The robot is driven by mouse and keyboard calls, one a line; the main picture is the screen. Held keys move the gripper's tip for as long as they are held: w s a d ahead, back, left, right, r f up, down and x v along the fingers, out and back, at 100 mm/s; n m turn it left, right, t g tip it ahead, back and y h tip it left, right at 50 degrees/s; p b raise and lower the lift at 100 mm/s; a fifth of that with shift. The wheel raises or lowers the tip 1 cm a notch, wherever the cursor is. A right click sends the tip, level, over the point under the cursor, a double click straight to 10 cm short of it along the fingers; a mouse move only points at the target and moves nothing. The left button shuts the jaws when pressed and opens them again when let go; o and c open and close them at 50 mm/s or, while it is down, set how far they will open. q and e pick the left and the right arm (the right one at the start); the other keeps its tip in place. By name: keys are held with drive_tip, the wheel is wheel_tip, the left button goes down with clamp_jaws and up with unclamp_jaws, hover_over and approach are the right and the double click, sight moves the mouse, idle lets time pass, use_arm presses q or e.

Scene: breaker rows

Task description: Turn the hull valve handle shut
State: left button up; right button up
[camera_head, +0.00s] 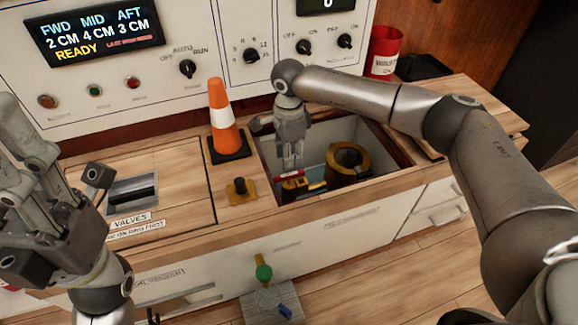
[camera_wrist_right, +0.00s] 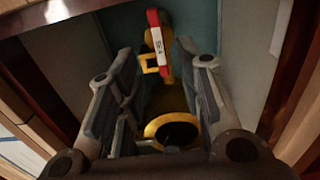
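The hull valve handle appears to be the red and yellow lever (camera_head: 302,185) low in the open floor well. In the right wrist view the red bar (camera_wrist_right: 155,40) carries a white label, with a yellow bracket beside it. My right gripper (camera_head: 290,162) points down into the well just above and left of this lever. Its fingers (camera_wrist_right: 158,90) stand apart with the red bar beyond the tips, not visibly touching. A yellow ring with a dark centre (camera_wrist_right: 172,130) shows low between the fingers. My left gripper (camera_head: 40,165) is at the left edge, away from the well; its opening is unclear.
A brass cylinder (camera_head: 347,163) stands in the well, right of the lever. An orange cone (camera_head: 222,118) and a black-yellow knob (camera_head: 241,190) sit at the well's left. A red bin (camera_head: 384,53) is behind right. A closed hatch (camera_head: 140,185) lies left.

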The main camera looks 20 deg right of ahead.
sight(289, 174)
wheel_tip(289, 174, up, 5)
drive_tip(key=shift+r, duration=0.2)
idle(0.5)
